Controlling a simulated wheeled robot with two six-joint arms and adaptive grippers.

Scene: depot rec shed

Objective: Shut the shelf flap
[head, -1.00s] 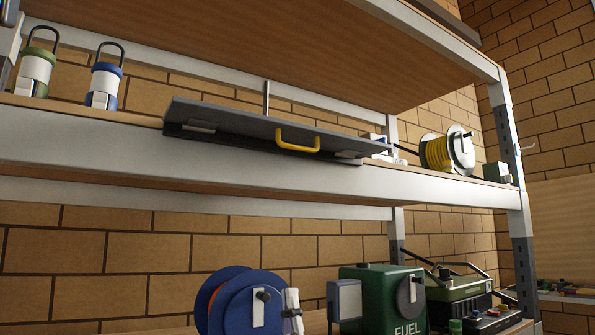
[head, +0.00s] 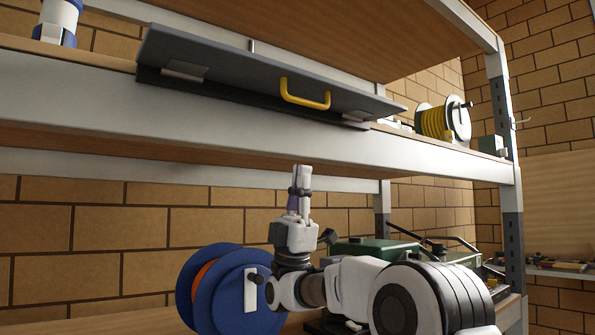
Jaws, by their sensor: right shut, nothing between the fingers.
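The shelf flap (head: 235,72) is a long dark grey panel on the front of the upper shelf. It is tilted out from the shelf, with hinge plates along its lower edge and a yellow handle (head: 305,97) near its middle. My right gripper (head: 301,170) is raised below the flap and handle, pointing up, in front of the gap under the shelf. It is shut and empty and apart from the flap. My left gripper is not in view.
The upper shelf's white front beam (head: 200,125) runs between my right gripper and the flap. A blue reel (head: 225,290) and a green box (head: 375,248) stand on the lower shelf. A yellow cable reel (head: 440,120) and a blue-white lantern (head: 57,20) stand on the upper shelf.

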